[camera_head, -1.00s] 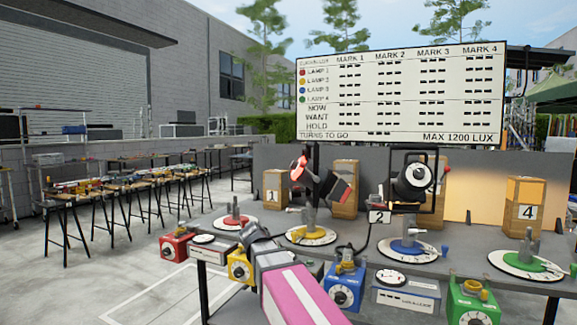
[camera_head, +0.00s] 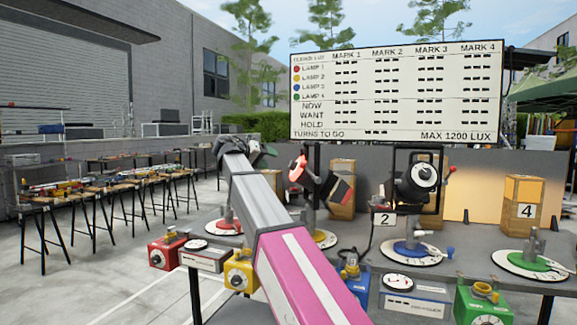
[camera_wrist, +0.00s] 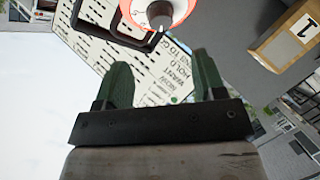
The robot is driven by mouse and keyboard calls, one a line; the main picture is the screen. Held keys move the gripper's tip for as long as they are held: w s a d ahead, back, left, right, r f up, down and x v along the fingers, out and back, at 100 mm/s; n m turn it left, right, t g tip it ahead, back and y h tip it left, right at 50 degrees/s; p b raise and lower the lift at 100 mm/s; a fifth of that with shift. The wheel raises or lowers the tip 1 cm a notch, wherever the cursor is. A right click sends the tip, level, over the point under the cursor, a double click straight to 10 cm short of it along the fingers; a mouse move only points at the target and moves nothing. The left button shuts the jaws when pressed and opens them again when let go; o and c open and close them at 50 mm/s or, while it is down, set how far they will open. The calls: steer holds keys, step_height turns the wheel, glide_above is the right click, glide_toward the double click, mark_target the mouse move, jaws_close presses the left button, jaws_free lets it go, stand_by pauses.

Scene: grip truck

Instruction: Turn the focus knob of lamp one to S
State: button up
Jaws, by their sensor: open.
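The lamp with red parts (camera_head: 333,187) stands over the yellow base disc (camera_head: 326,239) in the head view; by its colour it matches lamp 1 on the board. Its rear is a red-orange disc (camera_head: 297,167). In the wrist view a red-rimmed round end (camera_wrist: 187,8) with a dark central knob (camera_wrist: 160,13) is at the top edge, partly cut off. The letters on it are not readable. My gripper (camera_wrist: 163,75) is open and empty, with dark green fingers apart, below the knob in that picture. In the head view my gripper (camera_head: 258,152) is raised left of the lamp, apart from it.
A second lamp (camera_head: 417,181) stands over the blue disc (camera_head: 408,250). The readings board (camera_head: 396,92) stands behind. Wooden boxes, including box 4 (camera_head: 523,202), stand along the bench. Red (camera_head: 165,251), yellow (camera_head: 240,273) and green (camera_head: 481,304) dial boxes line the front edge.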

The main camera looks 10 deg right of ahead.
mark_target(293, 165)
steer(key=x, duration=0.9)
steer(key=shift+d, duration=0.3)
steer(key=shift+w+f, duration=0.1)
steer(key=shift+w, duration=0.05)
steer(key=shift+c, duration=0.4)
steer(key=c, duration=0.9)
